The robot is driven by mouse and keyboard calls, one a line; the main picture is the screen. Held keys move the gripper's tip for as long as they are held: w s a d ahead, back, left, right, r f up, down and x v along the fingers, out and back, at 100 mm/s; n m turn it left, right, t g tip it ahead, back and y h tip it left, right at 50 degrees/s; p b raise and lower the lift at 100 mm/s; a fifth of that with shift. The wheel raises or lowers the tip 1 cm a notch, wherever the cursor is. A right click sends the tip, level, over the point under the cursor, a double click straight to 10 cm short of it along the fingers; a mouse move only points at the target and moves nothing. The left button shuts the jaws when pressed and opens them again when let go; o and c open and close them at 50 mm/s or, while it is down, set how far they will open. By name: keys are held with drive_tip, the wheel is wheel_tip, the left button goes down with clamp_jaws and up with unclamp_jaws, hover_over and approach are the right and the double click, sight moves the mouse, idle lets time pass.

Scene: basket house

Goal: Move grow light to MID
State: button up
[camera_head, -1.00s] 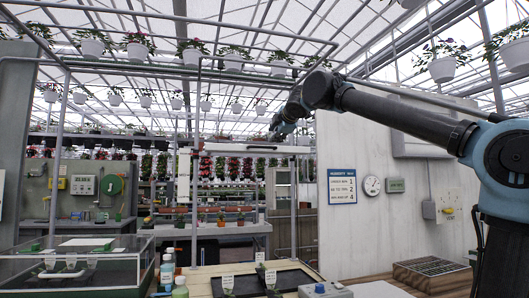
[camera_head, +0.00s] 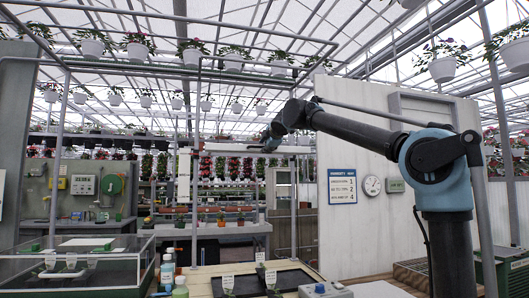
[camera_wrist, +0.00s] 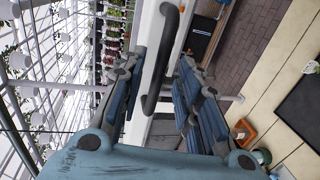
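The grow light looks to be the long white horizontal bar (camera_head: 298,150) beside the metal posts in the head view. A white bar also crosses behind my fingers in the wrist view (camera_wrist: 146,28). A dark curved handle (camera_wrist: 158,75) stands in front of it. My gripper (camera_wrist: 163,88) is open, with blue-padded fingers on either side of the handle. The handle's lower end lies between them; I see no firm contact. In the head view my gripper (camera_head: 270,140) is at the bar, small and partly hidden by my arm. I can make out no MID mark.
A metal post frame (camera_head: 195,120) stands around the bar. Below are a bench with a dark tray (camera_head: 300,277), bottles (camera_head: 168,268) and a glass case (camera_head: 75,270). A white wall panel (camera_head: 345,235) stands to the right. Hanging pots (camera_head: 192,52) are overhead.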

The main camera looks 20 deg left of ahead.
sight(255, 151)
drive_tip(key=shift+x, duration=1.5)
drive_tip(key=shift+c, duration=0.5)
clamp_jaws()
